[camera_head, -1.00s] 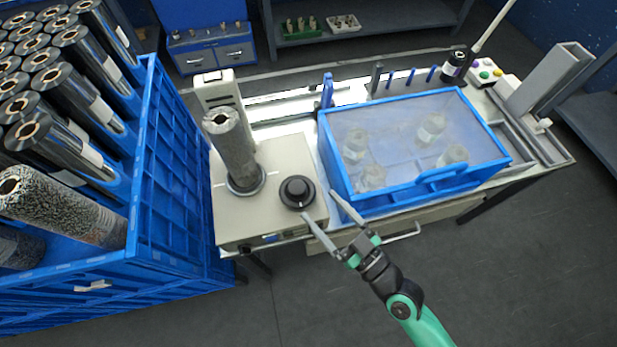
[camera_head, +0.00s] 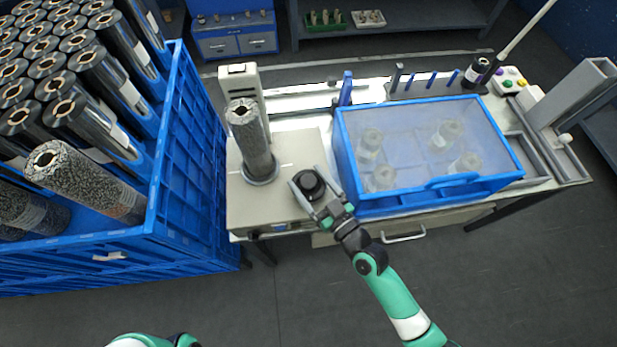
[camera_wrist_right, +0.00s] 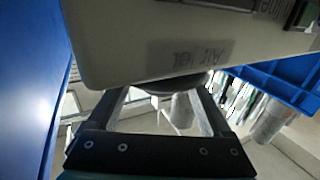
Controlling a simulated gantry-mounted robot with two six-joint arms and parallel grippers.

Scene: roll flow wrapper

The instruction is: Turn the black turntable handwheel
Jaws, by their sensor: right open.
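The black turntable handwheel (camera_head: 308,184) sits on the front right of the beige machine base (camera_head: 262,208). My right gripper (camera_head: 306,177) is open, with one finger on each side of the handwheel. Whether the fingers touch it, I cannot tell. In the right wrist view, the handwheel (camera_wrist_right: 172,84) shows as a dark disc between the far ends of the fingers, partly hidden by the machine body (camera_wrist_right: 150,40). A roll (camera_head: 250,140) stands upright on the turntable, left of the handwheel. My left gripper is out of view.
A blue-framed bin with a clear lid (camera_head: 430,185) stands close to the right of the handwheel. A large blue crate (camera_head: 195,150) full of rolls stands to the left. Grey floor (camera_head: 520,270) is open in front of the bench.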

